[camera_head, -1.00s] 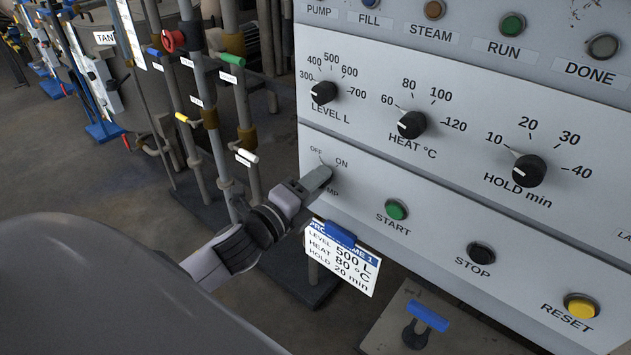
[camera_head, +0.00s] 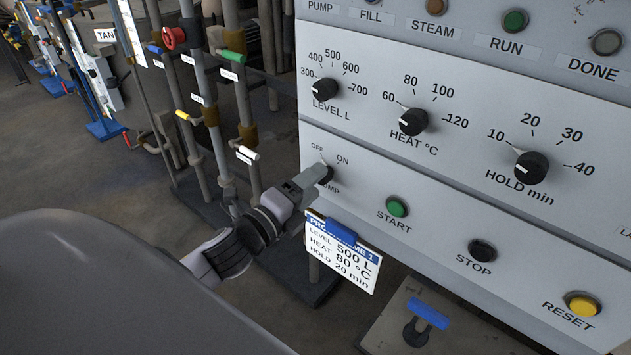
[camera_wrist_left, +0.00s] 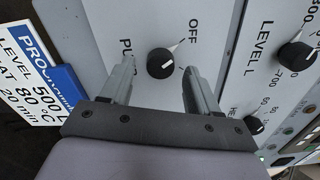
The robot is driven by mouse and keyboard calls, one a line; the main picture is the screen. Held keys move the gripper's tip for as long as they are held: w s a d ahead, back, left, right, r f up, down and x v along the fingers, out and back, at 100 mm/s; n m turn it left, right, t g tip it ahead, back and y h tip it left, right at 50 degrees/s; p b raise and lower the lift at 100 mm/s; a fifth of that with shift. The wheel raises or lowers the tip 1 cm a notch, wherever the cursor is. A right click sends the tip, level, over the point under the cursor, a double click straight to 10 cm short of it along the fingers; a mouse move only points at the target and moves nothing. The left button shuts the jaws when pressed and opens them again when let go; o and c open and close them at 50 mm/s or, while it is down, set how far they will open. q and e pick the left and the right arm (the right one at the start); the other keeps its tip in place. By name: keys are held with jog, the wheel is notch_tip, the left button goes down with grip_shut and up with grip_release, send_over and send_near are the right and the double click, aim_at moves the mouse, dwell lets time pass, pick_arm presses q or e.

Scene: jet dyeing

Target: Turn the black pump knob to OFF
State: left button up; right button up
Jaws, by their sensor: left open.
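The black pump knob (camera_wrist_left: 160,63) shows whole in the left wrist view, on the pale panel between the words PUMP and OFF. My right gripper is not in view.
The LEVEL knob (camera_head: 325,90) and HEAT knob (camera_head: 413,121) sit above on the panel. The green START button (camera_head: 397,207) is to the right. A programme card (camera_head: 343,257) hangs just below the gripper. Pipes with valves (camera_head: 240,110) stand to the left.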

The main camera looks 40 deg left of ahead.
pick_arm(q)
jog(key=shift+s+a+b, duration=0.2)
jog(key=shift+s+b, duration=0.1)
jog(key=shift+s, duration=2.35)
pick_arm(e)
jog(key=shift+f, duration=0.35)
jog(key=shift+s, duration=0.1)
